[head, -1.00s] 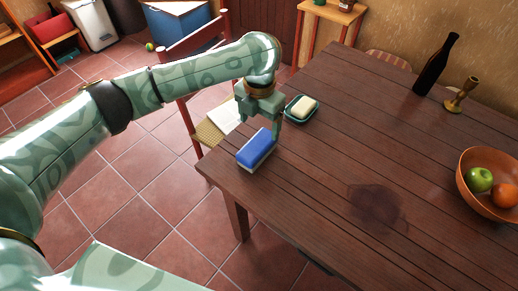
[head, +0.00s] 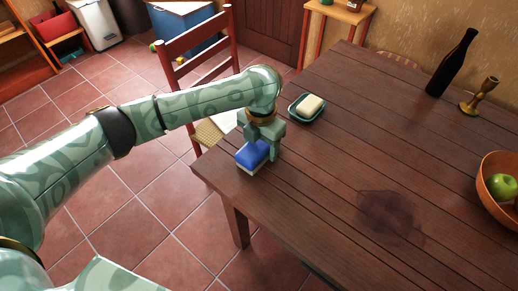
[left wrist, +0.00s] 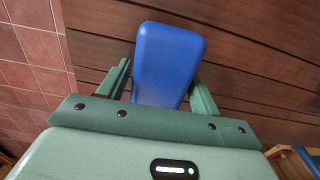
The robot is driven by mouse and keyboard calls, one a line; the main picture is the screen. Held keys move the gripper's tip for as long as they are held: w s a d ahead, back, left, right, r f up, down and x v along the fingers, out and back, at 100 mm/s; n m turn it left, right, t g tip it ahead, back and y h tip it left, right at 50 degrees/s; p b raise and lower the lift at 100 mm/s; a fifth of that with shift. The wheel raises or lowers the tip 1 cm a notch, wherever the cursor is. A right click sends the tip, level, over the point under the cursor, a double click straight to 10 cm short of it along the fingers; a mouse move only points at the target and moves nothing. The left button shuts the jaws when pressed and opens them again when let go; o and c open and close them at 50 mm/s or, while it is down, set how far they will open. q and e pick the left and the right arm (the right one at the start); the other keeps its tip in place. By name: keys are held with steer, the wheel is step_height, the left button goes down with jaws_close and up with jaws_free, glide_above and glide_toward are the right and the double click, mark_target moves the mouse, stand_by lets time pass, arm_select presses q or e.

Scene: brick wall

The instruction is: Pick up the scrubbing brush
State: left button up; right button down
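The scrubbing brush (head: 251,155) has a blue back and a pale underside. It lies on the wooden table (head: 320,165) near its left corner. My left gripper (head: 262,147) is low over the brush, pointing down, with its fingers on either side of it. In the left wrist view the blue back of the brush (left wrist: 168,62) shows between the two green fingers (left wrist: 160,82). The fingers are apart and close to its sides; I cannot make out a firm grip. The gripper hides part of the brush in the head view. My right gripper is not in view.
A green soap dish (head: 294,112) with a pale soap bar (head: 310,104) stands just behind the gripper. A dark stain (head: 388,213) marks the table. A bottle (head: 452,65), brass candlestick (head: 479,97) and fruit bowl (head: 489,200) stand at the right. A red chair (head: 192,62) stands behind the table edge.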

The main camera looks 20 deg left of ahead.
mark_target(261, 142)
arm_select(q)
steer(key=c, duration=0.6)
